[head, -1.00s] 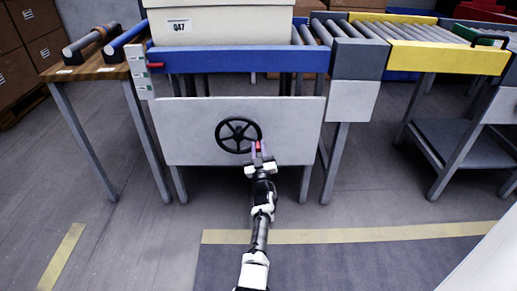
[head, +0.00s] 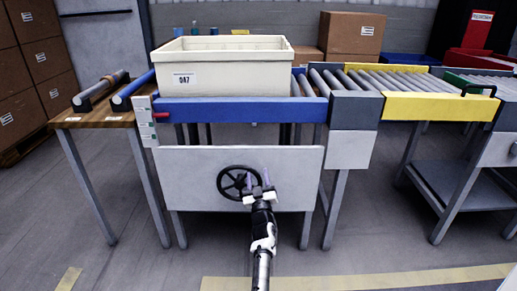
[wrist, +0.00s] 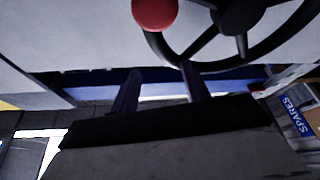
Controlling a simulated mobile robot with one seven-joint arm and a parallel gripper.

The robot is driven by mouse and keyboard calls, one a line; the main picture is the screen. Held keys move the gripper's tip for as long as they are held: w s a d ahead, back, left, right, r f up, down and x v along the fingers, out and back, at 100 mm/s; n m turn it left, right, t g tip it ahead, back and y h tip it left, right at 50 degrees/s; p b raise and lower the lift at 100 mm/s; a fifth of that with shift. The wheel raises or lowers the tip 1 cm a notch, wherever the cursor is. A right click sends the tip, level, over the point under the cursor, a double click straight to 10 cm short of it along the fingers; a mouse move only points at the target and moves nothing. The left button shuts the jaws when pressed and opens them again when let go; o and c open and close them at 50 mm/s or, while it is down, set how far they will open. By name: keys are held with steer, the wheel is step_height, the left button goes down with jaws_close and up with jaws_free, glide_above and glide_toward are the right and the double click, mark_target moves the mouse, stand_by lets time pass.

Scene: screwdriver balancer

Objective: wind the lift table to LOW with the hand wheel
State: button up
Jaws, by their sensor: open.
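The black hand wheel (head: 239,182) is on the grey front panel (head: 195,162) of the lift table (head: 240,111). My gripper (head: 256,184) is at the wheel's right side in the head view. In the wrist view its fingers (wrist: 161,70) are spread apart with nothing between them. The wheel's red knob (wrist: 154,12) shows beyond the fingertips, apart from them; the head view does not show it clearly. The wheel rim (wrist: 215,64) passes by the right fingertip; I cannot tell if they touch. A red pointer (head: 180,115) sits at the upper part of the scale plate (head: 147,130); its lettering is too small to read.
A cream crate (head: 230,65) stands on the lift table. The floor in front is clear.

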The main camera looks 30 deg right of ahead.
step_height(320, 180, up, 11)
steer(key=p, duration=0.3)
steer(key=shift+d+r, duration=0.15)
steer(key=shift+d, duration=0.05)
